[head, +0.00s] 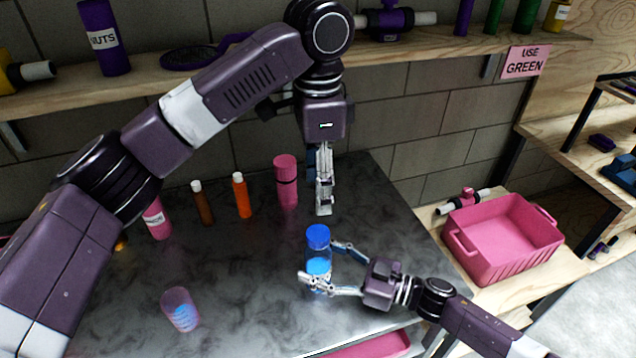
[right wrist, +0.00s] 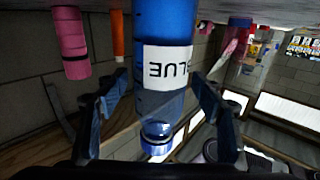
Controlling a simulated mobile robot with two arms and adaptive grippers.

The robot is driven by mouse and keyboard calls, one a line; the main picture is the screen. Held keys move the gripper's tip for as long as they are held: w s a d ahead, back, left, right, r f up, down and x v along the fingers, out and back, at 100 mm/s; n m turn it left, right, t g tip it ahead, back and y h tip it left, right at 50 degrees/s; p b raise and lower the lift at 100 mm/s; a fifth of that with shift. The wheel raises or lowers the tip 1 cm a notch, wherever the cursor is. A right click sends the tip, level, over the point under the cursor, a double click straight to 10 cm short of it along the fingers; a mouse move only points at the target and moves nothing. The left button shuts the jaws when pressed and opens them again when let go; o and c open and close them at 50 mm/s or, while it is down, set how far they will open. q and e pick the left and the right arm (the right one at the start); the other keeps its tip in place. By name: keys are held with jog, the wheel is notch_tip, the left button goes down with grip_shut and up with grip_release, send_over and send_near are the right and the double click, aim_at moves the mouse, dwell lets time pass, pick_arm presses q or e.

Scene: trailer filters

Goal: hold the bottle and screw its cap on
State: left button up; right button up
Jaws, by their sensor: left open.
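The clear bottle (head: 318,268) with blue liquid is upright on the right part of the dark table. Its blue cap (head: 318,236) sits at the top of the neck; I cannot tell how tight it is. In the right wrist view the bottle (right wrist: 165,102) appears upside down with a BLUE label, between the fingers, with the cap (right wrist: 157,142) below. My left gripper (head: 323,211) points down, open and empty, above and behind the cap.
A pink bottle (head: 286,182), an orange bottle (head: 241,197) and a brown bottle (head: 202,204) stand behind on the table. A clear cup (head: 180,309) is at front left. A pink crate (head: 505,238) is at right. A wooden shelf (head: 440,42) runs along the wall.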

jog(key=v, duration=1.2)
dwell(0.4)
